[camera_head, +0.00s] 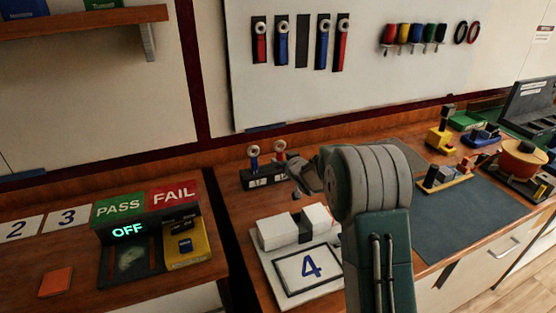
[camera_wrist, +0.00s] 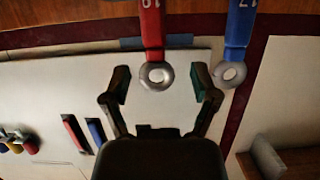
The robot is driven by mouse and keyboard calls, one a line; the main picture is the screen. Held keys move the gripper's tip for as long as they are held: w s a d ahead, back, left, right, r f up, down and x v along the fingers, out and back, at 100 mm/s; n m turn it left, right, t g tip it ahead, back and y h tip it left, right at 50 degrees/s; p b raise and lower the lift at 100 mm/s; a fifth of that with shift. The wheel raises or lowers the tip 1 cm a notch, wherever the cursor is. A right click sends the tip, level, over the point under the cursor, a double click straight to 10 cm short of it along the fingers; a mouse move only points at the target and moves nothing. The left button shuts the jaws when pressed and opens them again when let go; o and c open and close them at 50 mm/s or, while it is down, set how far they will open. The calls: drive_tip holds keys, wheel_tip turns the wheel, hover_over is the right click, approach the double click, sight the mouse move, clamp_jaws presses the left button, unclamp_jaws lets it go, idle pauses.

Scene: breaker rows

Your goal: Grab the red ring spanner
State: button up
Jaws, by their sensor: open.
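The red ring spanner (camera_head: 280,155) stands upright in a dark rack (camera_head: 266,177), to the right of a blue ring spanner (camera_head: 254,160). In the upside-down wrist view the red spanner (camera_wrist: 151,35), marked 10, has its grey ring between the two fingers of my gripper (camera_wrist: 160,80). The fingers are open, with a gap visible on both sides of the ring. The blue spanner (camera_wrist: 237,35), marked 17, is just outside the right finger in that view. In the head view my arm hides most of my gripper (camera_head: 301,173).
More red and blue spanners (camera_head: 282,42) hang on the wall board. A white fixture (camera_head: 295,232) with a card marked 4 stands in front of the rack. A PASS/FAIL box (camera_head: 145,205) showing OFF stands at the left.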

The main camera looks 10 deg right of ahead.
sight(281, 156)
drive_tip(key=x, duration=0.4)
drive_tip(key=shift+w+d+f, duration=0.15)
drive_tip(key=shift+d+f, duration=0.15)
drive_tip(key=shift+d, duration=0.05)
drive_tip(key=shift+w+a+f, duration=0.15)
drive_tip(key=shift+w+a, duration=0.05)
drive_tip(key=shift+w, duration=0.4)
drive_tip(key=shift+a, duration=0.15)
drive_tip(key=shift+c, duration=0.6)
clamp_jaws()
